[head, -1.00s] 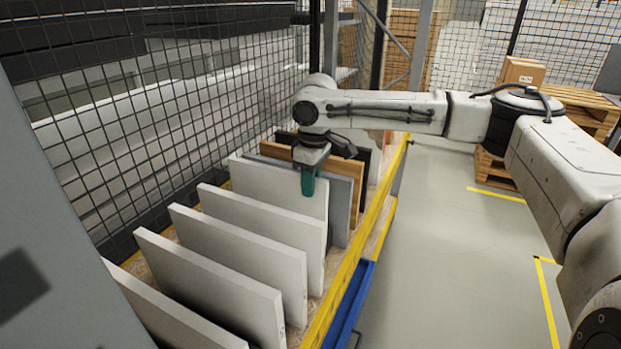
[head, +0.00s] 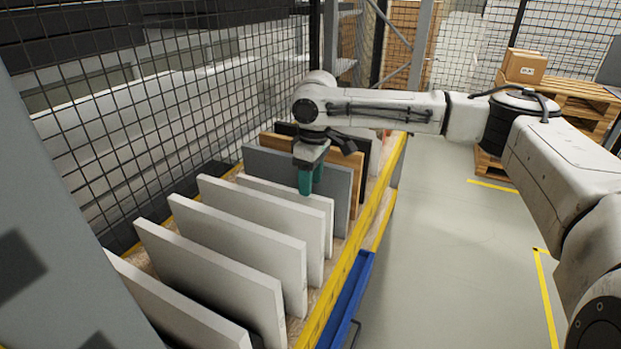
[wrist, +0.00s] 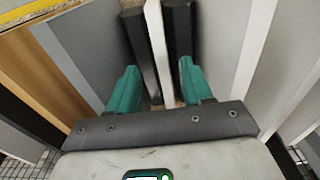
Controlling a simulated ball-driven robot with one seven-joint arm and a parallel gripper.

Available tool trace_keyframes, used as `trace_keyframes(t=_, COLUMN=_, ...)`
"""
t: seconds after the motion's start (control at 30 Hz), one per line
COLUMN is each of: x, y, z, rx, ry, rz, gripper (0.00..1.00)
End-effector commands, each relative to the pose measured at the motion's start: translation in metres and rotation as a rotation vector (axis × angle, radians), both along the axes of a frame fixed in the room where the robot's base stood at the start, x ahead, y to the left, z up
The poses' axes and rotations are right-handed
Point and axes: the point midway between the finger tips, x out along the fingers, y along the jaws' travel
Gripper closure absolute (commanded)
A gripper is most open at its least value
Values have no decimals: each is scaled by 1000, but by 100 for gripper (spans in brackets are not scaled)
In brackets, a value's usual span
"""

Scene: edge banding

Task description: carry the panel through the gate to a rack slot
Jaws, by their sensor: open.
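A white panel (head: 290,205) stands upright in the rack (head: 338,282), between a grey panel behind it and another white panel in front. Its top sits lower than those neighbours. My gripper (head: 311,184) is above its top edge with green fingers pointing down. In the wrist view, the panel's thin white edge (wrist: 154,35) runs between the two spread fingers of my gripper (wrist: 158,55), with a narrow gap visible on each side. The panel's lower part is hidden. I cannot make out a gate for certain.
Several white panels (head: 245,240) fill the near slots. Grey (head: 325,185), wood-coloured (head: 357,165) and black panels stand behind. A wire mesh fence (head: 180,130) runs close along the left. Open floor (head: 450,250) lies right; pallets with boxes (head: 525,67) stand farther back.

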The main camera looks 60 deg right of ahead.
Motion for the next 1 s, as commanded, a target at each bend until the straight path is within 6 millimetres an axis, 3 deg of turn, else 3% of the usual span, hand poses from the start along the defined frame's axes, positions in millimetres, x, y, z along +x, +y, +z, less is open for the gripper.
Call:
trace_keyframes(t=0.23, x=-1, y=0, z=8, rx=0, ry=1, rz=0, gripper=50)
trace_keyframes(t=0.7, x=-5, y=-1, z=90, rx=0, ry=-1, rz=0, gripper=50)
trace_keyframes(t=1.0, x=-6, y=-1, z=108, rx=0, ry=0, rz=0, gripper=50)
